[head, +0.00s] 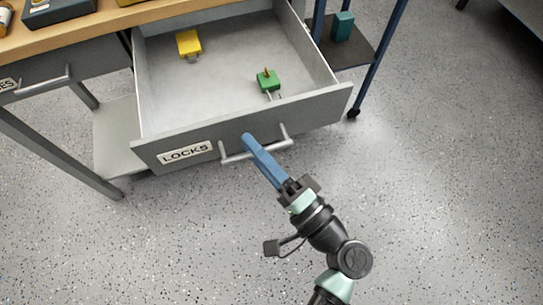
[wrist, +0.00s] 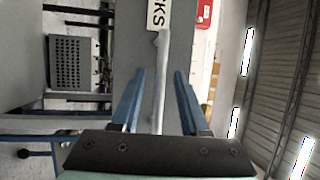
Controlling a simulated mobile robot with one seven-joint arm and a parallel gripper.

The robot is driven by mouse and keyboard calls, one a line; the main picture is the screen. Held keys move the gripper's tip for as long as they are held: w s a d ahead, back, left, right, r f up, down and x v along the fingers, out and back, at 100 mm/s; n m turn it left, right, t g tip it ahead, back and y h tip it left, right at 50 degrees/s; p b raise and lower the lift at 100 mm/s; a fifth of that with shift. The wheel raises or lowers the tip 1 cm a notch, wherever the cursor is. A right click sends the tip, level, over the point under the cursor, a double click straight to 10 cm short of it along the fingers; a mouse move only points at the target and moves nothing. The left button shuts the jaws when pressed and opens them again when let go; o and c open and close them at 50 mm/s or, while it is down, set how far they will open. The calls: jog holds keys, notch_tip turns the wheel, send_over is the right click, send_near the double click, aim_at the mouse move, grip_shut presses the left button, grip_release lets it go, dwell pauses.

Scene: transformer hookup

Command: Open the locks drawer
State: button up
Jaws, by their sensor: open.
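The locks drawer (head: 235,137) is pulled well out from the bench in the head view, its front labelled LOCKS (head: 186,152). A yellow padlock (head: 188,43) and a green padlock (head: 268,80) lie inside it. The grey bar handle (head: 256,147) runs across its front. My gripper (head: 249,139) is at the handle, with its blue fingers reaching over it. In the wrist view the handle (wrist: 160,85) runs between the two open fingers, with a gap on each side. I cannot tell from this whether a finger touches it.
Another drawer with a handle (head: 40,85) is closed at the left. The wooden bench top (head: 90,30) carries several items. A blue-framed cart (head: 375,60) stands close to the right of the open drawer. The speckled floor (head: 440,200) at the right is clear.

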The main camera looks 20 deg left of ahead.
jog(key=v, duration=1.3)
jog(key=shift+p, duration=0.3)
